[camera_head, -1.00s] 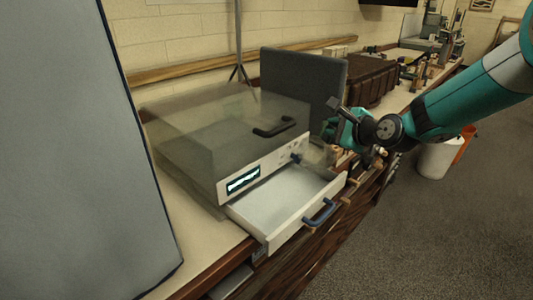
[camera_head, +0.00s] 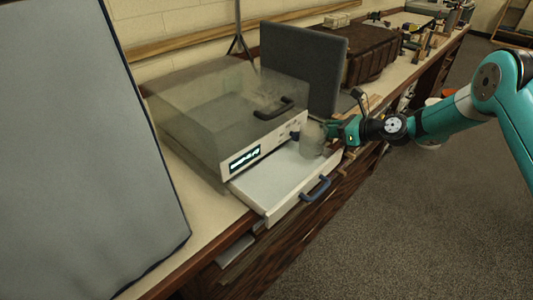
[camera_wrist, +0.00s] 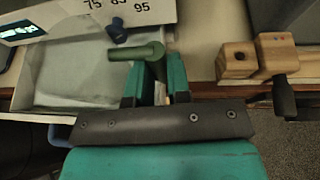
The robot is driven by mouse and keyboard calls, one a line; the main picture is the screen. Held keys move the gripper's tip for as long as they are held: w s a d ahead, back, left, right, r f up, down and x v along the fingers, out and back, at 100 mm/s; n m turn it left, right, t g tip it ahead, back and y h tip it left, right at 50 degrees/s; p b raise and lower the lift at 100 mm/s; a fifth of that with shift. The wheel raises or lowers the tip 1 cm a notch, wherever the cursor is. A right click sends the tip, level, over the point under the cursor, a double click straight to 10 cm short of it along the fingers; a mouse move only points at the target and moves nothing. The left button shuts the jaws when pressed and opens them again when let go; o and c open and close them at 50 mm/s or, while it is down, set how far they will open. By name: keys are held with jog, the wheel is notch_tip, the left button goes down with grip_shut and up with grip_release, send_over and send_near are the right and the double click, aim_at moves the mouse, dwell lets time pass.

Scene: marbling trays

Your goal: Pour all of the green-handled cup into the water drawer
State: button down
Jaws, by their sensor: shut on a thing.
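The water drawer (camera_head: 285,207) is pulled out of the front of a box-like unit, with a pale inside and a blue handle (camera_head: 316,189). My gripper (camera_head: 334,134) is at the drawer's back right corner. It is shut on the green handle of a clear, greyish cup (camera_head: 312,141). The cup is seen above the drawer's right back part and looks about upright; its contents cannot be made out. In the wrist view the green handle (camera_wrist: 140,52) lies between the fingers of my gripper (camera_wrist: 155,82), and the drawer (camera_wrist: 70,75) is to the left.
The unit has a translucent lid (camera_head: 215,105) with a dark handle, a lit display (camera_head: 244,159) and a dial (camera_wrist: 117,30). A wooden clamp-like block (camera_wrist: 270,58) is on the bench right of my gripper. A grey panel (camera_head: 305,65) stands behind.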

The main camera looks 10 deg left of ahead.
jog(key=shift+r, duration=0.15)
notch_tip(320, 180, up, 4)
jog(key=p, duration=0.3)
